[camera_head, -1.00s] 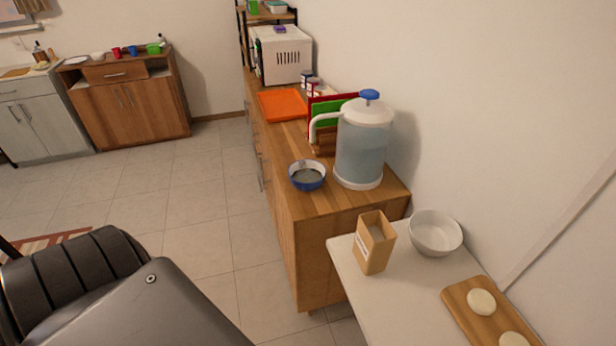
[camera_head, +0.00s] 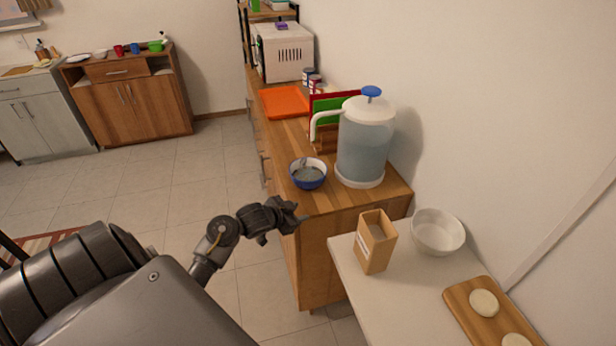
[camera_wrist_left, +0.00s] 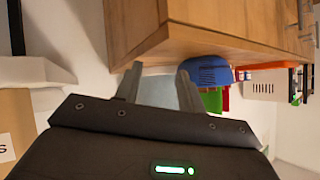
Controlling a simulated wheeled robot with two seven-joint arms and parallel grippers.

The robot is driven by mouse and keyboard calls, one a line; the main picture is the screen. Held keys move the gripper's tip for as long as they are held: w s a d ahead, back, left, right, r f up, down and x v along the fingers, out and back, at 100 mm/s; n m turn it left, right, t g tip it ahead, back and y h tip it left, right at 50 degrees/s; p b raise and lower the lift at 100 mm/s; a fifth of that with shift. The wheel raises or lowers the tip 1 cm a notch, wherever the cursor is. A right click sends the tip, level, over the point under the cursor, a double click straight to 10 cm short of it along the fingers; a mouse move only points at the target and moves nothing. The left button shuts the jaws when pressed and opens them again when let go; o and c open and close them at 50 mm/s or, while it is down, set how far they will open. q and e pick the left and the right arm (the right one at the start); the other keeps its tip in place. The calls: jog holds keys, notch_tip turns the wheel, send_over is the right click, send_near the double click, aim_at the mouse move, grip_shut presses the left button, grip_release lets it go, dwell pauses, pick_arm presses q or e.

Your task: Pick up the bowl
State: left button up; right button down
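A small blue-and-white bowl (camera_head: 308,174) with dark grey contents stands upright near the front edge of the wooden cabinet, left of the water dispenser. A plain white bowl (camera_head: 437,232) stands on the white table at the right. My left gripper (camera_head: 292,214) is just in front of the wooden cabinet, below the blue bowl in the picture and apart from it. In the left wrist view its two fingers (camera_wrist_left: 158,84) are spread with nothing held between them. The blue bowl (camera_wrist_left: 206,71) shows there beyond the right finger. My right gripper is out of view.
The water dispenser (camera_head: 364,144) stands close to the blue bowl. An orange tray (camera_head: 284,103) lies farther back on the cabinet (camera_head: 348,207). An open carton (camera_head: 376,244) and a wooden board (camera_head: 492,310) with round pieces are on the white table (camera_head: 375,307). Tiled floor is free at left.

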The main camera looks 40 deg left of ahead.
pick_arm(q)
jog(key=t+h, duration=0.2)
send_near(318, 179)
jog(key=shift+s+d+f, duration=0.1)
jog(key=shift+s+f, duration=0.35)
jog(key=shift+s, duration=0.1)
jog(key=shift+w+r, duration=0.25)
jog(key=shift+r, duration=0.15)
jog(key=shift+a+x, duration=0.15)
jog(key=shift+x, duration=2.55)
jog(key=shift+a+x, duration=0.1)
jog(key=shift+x, duration=2.6)
grip_shut()
